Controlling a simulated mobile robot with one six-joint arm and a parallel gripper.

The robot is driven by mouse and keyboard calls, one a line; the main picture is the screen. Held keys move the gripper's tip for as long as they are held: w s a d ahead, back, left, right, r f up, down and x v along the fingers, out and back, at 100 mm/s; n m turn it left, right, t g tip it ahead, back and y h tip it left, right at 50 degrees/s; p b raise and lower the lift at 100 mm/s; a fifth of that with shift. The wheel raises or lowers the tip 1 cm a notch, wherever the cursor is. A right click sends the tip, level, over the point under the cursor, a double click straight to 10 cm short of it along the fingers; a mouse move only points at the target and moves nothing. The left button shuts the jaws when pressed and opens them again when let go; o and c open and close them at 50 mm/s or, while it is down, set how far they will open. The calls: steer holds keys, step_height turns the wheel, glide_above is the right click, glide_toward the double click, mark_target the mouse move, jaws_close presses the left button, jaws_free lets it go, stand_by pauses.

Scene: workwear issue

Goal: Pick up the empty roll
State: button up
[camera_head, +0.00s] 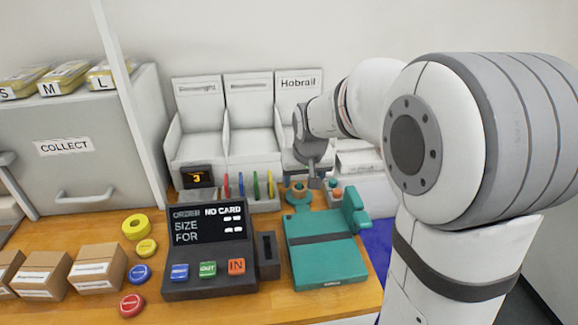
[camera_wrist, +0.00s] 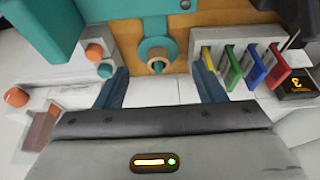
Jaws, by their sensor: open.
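What looks like the empty roll (camera_wrist: 157,69) is a small tan ring with a dark centre, on a teal round holder (camera_wrist: 146,46) in the wrist view. In the head view the teal holder (camera_head: 297,188) shows small, behind the teal machine (camera_head: 327,247). My gripper (camera_wrist: 160,76) is open, its two dark fingers spread left and right of the roll, with nothing between them held. I cannot tell the height gap. In the head view my gripper (camera_head: 315,180) points down just right of the holder, and its fingertips are hard to make out.
Coloured cards (camera_head: 255,185) stand in a rack left of my gripper, near a small display (camera_head: 198,177). Orange-topped pegs (camera_wrist: 95,52) stand on the other side. White bins (camera_head: 250,110) rise behind. A dark order terminal (camera_head: 208,248) stands front left.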

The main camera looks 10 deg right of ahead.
glide_toward(300, 186)
steer(key=x, duration=0.3)
steer(key=p+x, duration=0.1)
steer(key=x, duration=0.6)
steer(key=shift+w+f, duration=0.1)
steer(key=shift+f, duration=0.1)
steer(key=c, duration=1)
